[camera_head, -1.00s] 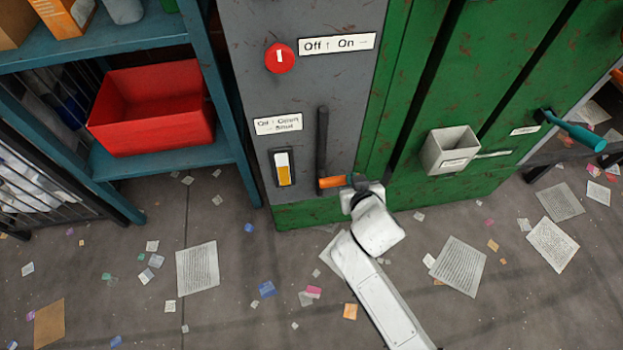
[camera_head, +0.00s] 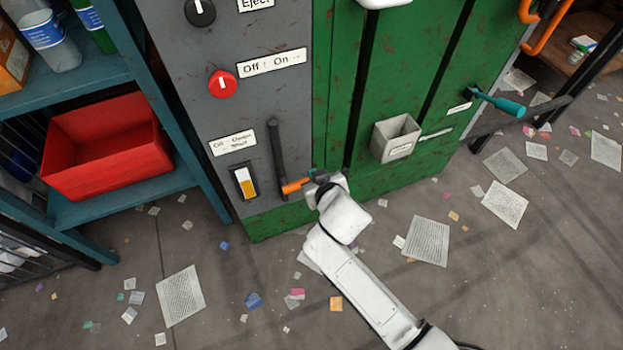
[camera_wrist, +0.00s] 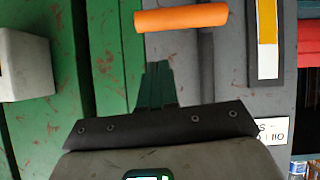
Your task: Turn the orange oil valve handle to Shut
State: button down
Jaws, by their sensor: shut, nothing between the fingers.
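The orange oil valve handle (camera_head: 295,186) sticks out to the right, roughly level, from the foot of a dark vertical pipe (camera_head: 277,158) on the grey panel. It also shows as an orange bar across the top of the wrist view (camera_wrist: 181,17). A white label (camera_head: 232,142) above the sight gauge (camera_head: 244,182) carries the oil Open and Shut marks with small arrows. My gripper (camera_head: 317,178) is at the handle's right end; in the wrist view its fingers (camera_wrist: 157,82) are together and empty, with the bar just beyond their tips. Whether they touch it is unclear.
A red knob (camera_head: 223,84) and a black knob (camera_head: 200,11) sit higher on the panel. A grey box (camera_head: 396,138) and a teal lever (camera_head: 497,102) project from the green machine at right. A red bin (camera_head: 103,147) stands on the left shelf. Papers litter the floor.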

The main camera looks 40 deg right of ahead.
jog(key=p+v, duration=0.2)
jog(key=v, duration=0.7)
jog(key=shift+s, duration=0.45)
jog(key=shift+r, duration=0.1)
